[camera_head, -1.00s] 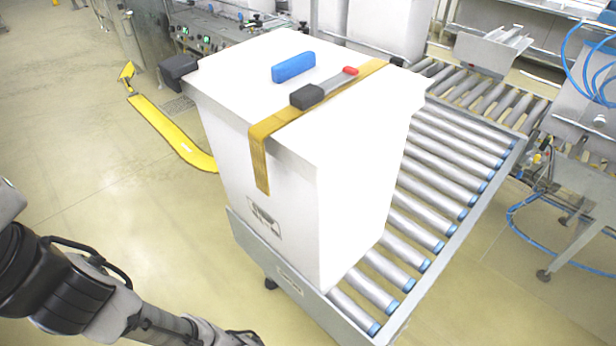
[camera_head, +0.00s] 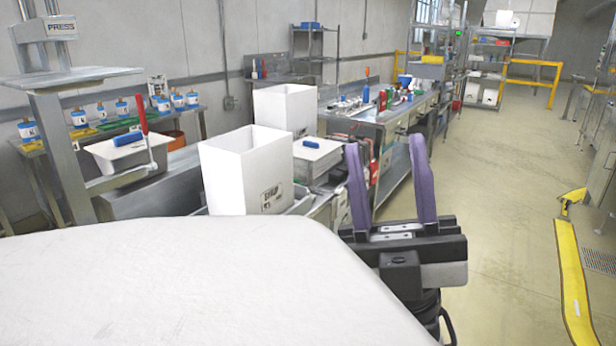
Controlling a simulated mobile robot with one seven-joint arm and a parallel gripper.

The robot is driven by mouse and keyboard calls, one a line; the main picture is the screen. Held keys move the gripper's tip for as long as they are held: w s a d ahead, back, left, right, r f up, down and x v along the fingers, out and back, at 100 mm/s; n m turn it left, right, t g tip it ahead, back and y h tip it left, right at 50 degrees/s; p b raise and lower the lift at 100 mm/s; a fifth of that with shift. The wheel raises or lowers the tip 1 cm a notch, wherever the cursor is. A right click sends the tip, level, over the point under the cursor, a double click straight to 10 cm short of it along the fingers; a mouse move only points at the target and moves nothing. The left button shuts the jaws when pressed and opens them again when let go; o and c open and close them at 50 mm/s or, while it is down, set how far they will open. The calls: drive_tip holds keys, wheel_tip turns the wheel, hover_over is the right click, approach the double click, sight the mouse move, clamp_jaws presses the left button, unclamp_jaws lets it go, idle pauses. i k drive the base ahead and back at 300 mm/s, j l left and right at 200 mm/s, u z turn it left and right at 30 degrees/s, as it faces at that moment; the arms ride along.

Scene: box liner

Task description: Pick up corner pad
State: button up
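My gripper (camera_head: 386,147) is at the lower middle right, pointing up in the picture. Its two purple fingers stand wide apart with nothing between them, so it is open and empty. I cannot make out a corner pad for certain in the current view. The workbench (camera_head: 385,118) behind the fingers holds several small items, too small to name.
A large white rounded surface fills the lower left; I cannot tell what it belongs to. Open white boxes (camera_head: 245,170) stand beyond it. A press (camera_head: 75,78) with a red-handled lever stands left. Yellow floor guard (camera_head: 572,285) is at right, with clear floor beside the gripper.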

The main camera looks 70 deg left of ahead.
sight(338, 175)
drive_tip(key=u, duration=2)
drive_tip(key=i+z, duration=0.25)
drive_tip(key=i, duration=2.5)
drive_tip(key=i+l+u, duration=0.2)
drive_tip(key=i, duration=0.25)
